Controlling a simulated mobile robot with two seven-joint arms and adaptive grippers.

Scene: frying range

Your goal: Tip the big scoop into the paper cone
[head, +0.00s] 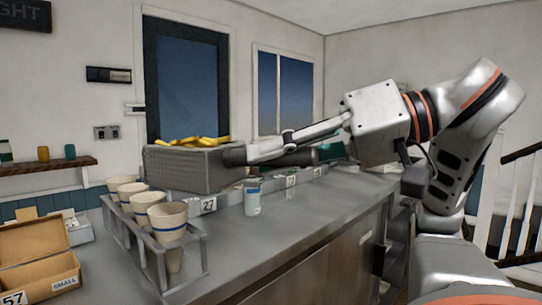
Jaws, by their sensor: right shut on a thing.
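The big scoop (195,170) is a grey, box-shaped scoop with yellow fries (190,141) showing above its rim. Its dark handle points right. My right gripper (262,150) reaches in from the right and is shut on this handle. The scoop looks roughly level, behind the cones; I cannot tell whether its underside touches the counter. Several paper cones with blue bands stand upright in a grey rack at the left front. The nearest cone (168,217) is at the rack's front end, and no fries show above its rim. My left gripper is out of view.
An open cardboard box (40,262) marked SMALL lies at the left front. A number card (209,205) stands behind the rack. The counter's right front is clear.

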